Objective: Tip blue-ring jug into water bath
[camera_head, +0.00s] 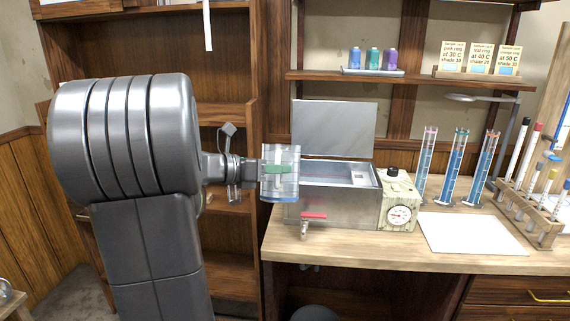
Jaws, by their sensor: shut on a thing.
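My gripper (256,171) is shut on a clear jug (281,186) and holds it about upright, in front of the left end of the water bath. A bluish band shows near the jug's foot and a green patch on its side; I cannot tell which mark is its ring. The water bath (340,208) is a metal tank on the bench with its lid (334,128) raised at the back. The jug overlaps the tank's left end in this view, so the gap between them cannot be judged. The water inside is mostly hidden.
A red-handled tap (313,215) is on the bath's front, a dial box (400,205) at its right. Several measuring cylinders (455,168), a white sheet (472,233) and a test-tube rack (530,212) stand farther right. A shelf (420,80) with bottles and cards hangs above.

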